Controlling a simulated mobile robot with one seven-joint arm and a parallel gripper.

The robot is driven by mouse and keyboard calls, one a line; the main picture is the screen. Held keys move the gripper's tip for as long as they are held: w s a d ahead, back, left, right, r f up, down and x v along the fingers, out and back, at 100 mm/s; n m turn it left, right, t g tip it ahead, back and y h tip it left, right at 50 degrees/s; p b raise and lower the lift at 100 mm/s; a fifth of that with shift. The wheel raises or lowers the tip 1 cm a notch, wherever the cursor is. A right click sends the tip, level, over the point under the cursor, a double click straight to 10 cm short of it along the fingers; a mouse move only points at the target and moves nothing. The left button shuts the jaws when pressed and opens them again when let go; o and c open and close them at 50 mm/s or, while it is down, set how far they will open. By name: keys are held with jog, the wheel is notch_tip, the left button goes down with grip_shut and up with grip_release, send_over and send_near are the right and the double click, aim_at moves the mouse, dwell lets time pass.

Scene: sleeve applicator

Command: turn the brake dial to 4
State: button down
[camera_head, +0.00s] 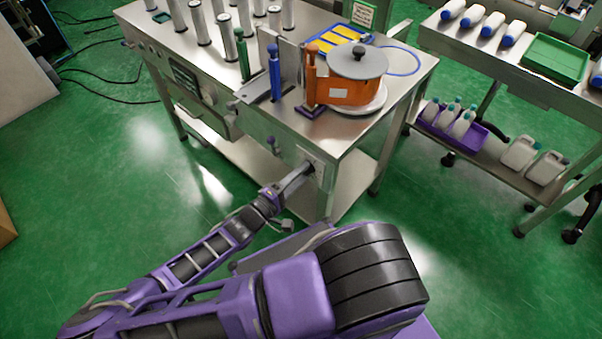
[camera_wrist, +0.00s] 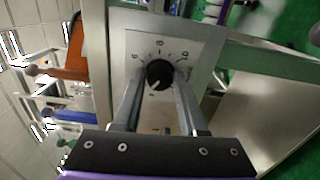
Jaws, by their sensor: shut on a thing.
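The brake dial (camera_wrist: 159,74) is a round black knob on a light square plate (camera_wrist: 203,47) with printed marks around it. In the wrist view it sits between the tips of my gripper (camera_wrist: 160,86). The two grey fingers are shut on the dial, one on each side. The marks are too small and blurred to read surely, so I cannot tell which number the dial points to. In the head view my gripper (camera_head: 308,168) reaches the plate on the front of the steel table at its right end. The dial itself is hidden there by the gripper.
The steel table (camera_head: 400,75) carries an orange drum (camera_head: 345,92) with a grey lid, a blue post (camera_head: 274,72), a green post (camera_head: 241,54) and several metal rollers. A cart (camera_head: 475,62) with bottles and a green tray stands at the right. Green floor lies open at the left.

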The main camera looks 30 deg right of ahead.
jog(key=m+b, duration=0.1)
jog(key=m, duration=0.4)
jog(key=shift+f, duration=0.1)
jog(key=shift+m, duration=0.3)
dwell(0.4)
jog(key=shift+c, duration=2.3)
grip_release()
jog(key=v, duration=1.7)
jog(key=shift+a, duration=0.25)
jog(key=shift+s, duration=0.15)
